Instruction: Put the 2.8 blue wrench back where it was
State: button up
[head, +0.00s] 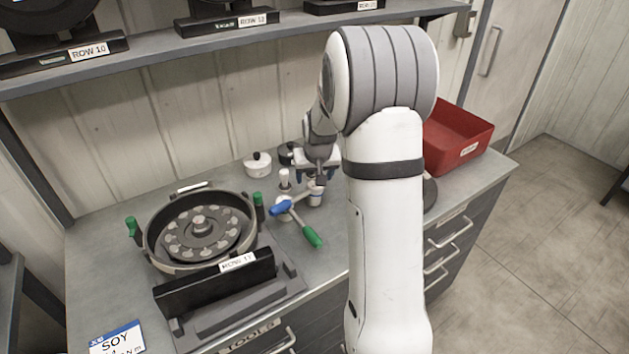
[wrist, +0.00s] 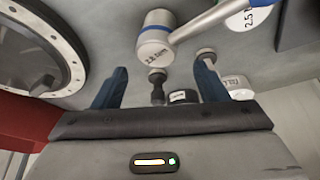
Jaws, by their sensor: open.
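The blue wrench (head: 281,207) lies near the middle of the bench with its blue handle pointing left in the head view. In the wrist view its silver head (wrist: 154,47) has a blue band and reads 2.8 Nm; its shaft runs to the upper right. My gripper (head: 317,176) is just above the wrench head in the head view. In the wrist view my gripper (wrist: 157,82) has its blue fingers apart, with the wrench head beyond the fingertips. A green-handled wrench (head: 313,237) lies next to it, and a white disc marked 2.5 (wrist: 246,15) is beside the blue shaft.
A round seed meter (head: 150,240) stands left of the wrenches, behind a black labelled bar (head: 205,288). A white knobbed pot (head: 257,165) and a dark one (head: 289,154) stand at the back. A red bin (head: 460,140) is at the right end.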

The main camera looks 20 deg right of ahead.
jog(key=d+v, duration=0.1)
jog(key=v, duration=0.8)
jog(key=s+a+r, duration=0.1)
jog(key=s+a, duration=0.3)
jog(key=s, duration=0.5)
jog(key=s+a+n, duration=0.1)
jog(key=s+a, duration=0.3)
jog(key=s, duration=0.5)
jog(key=s+a+r+n+g, duration=0.1)
jog(key=s+a, duration=0.3)
jog(key=s, duration=0.5)
jog(key=shift+s+a+r+y+b, duration=0.2)
jog(key=shift+s+r+y+b, duration=0.05)
jog(key=shift+r+y+b, duration=0.15)
